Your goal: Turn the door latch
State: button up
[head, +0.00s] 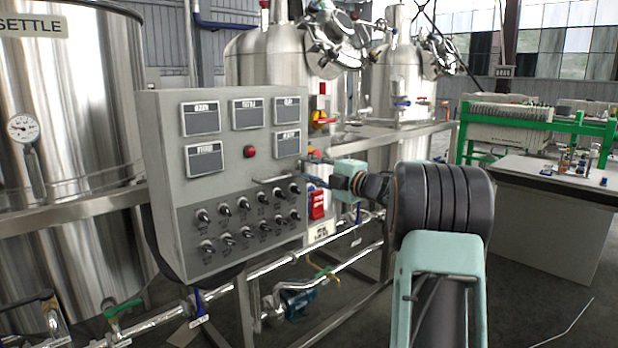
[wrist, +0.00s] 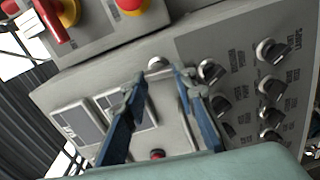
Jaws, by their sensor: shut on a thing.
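The grey control cabinet (head: 170,245) stands left of centre in the head view, with display panels above and dark knobs below. The door latch (wrist: 157,62) shows as a small silver rounded piece at the cabinet's edge, between the displays and the knob panel. My gripper (head: 313,175) reaches in from the right to the cabinet's right edge.
A red button (head: 250,151) and several dark knobs (head: 225,210) are close by on the cabinet face. A box with a red handle (wrist: 55,20) is beyond the cabinet edge.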

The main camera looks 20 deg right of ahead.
jog(key=shift+n+b, duration=0.4)
jog(key=shift+n, duration=0.2)
jog(key=o, duration=1.1)
jog(key=v, duration=1.2)
jog(key=shift+r, duration=0.1)
